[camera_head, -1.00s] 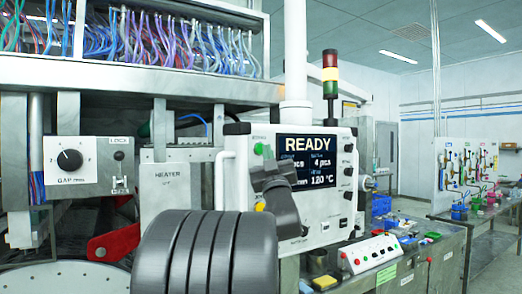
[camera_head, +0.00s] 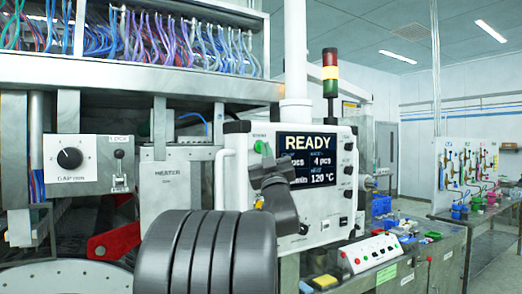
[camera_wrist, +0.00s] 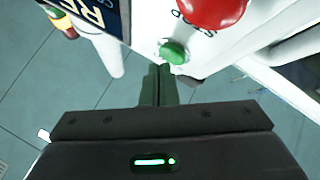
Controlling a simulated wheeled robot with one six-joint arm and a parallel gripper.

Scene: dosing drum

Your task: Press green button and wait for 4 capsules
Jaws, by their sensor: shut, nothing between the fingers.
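The control panel (camera_head: 234,190) is a white box with a dark display (camera_head: 313,143) that reads READY, 4 pcs and 120 °C. In the wrist view the round green button (camera_wrist: 174,52) sits on the white panel face, beside a large red button (camera_wrist: 212,10). My gripper (camera_wrist: 157,70) is shut and empty. Its fingertips are just below and left of the green button in that view; I cannot tell whether they touch it. In the head view my dark wrist covers the panel's lower left part. No capsules can be made out.
A small console with coloured buttons (camera_head: 368,252) stands on the bench at the lower right. A signal tower (camera_head: 330,72) rises behind the panel. A grey heater box (camera_head: 165,195) and a knob box (camera_head: 75,165) are on the left. The floor at far right is partly clear.

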